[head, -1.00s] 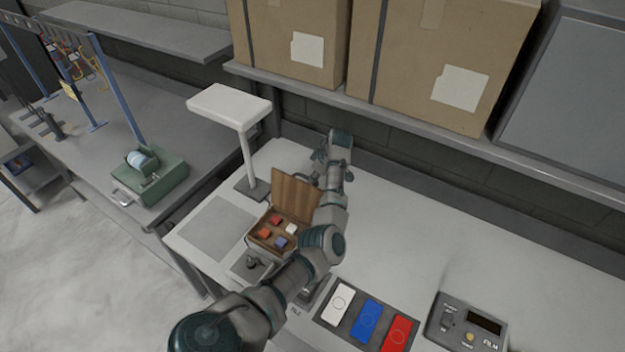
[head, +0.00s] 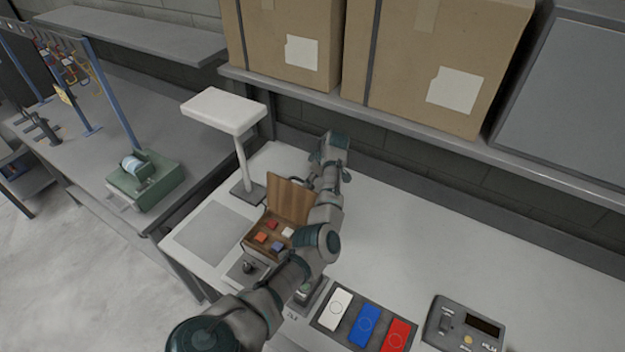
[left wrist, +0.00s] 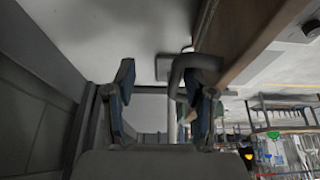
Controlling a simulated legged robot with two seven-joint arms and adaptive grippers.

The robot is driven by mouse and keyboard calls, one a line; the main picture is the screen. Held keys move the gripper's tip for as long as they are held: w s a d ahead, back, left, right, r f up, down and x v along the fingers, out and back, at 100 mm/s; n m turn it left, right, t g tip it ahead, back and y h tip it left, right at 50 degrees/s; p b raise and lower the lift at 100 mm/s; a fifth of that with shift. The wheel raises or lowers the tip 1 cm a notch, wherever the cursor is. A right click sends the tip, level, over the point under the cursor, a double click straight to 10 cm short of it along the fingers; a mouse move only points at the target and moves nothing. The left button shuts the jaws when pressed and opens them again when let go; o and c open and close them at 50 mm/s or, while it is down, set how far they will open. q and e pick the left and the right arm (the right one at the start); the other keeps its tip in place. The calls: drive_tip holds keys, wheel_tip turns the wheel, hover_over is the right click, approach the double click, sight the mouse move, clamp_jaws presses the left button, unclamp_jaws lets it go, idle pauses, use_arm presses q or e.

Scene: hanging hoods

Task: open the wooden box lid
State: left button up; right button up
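The wooden box (head: 262,250) sits on the white table with its lid (head: 289,199) standing up at its back edge. Red, white and blue pieces (head: 272,225) lie inside. My left gripper (head: 318,174) is behind the lid's upper right side, partly hidden by my arm. In the left wrist view its fingers (left wrist: 163,88) are spread apart. The wooden lid (left wrist: 245,30) shows there at upper right, with a grey looped handle (left wrist: 190,68) close to the right finger. I cannot tell whether they touch. My right gripper is not in view.
A white-topped stand (head: 225,111) rises behind the box. White, blue and red panels (head: 366,325) and a grey control box (head: 464,325) lie at the front right. Cardboard boxes (head: 435,60) sit on a shelf above. The table's right middle is clear.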

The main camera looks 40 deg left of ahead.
use_arm(q)
drive_tip(key=shift+s, duration=0.2)
idle(0.3)
drive_tip(key=v, duration=1.2)
drive_tip(key=shift+d, duration=0.2)
drive_tip(key=shift+a+f, duration=0.1)
drive_tip(key=shift+a, duration=0.15)
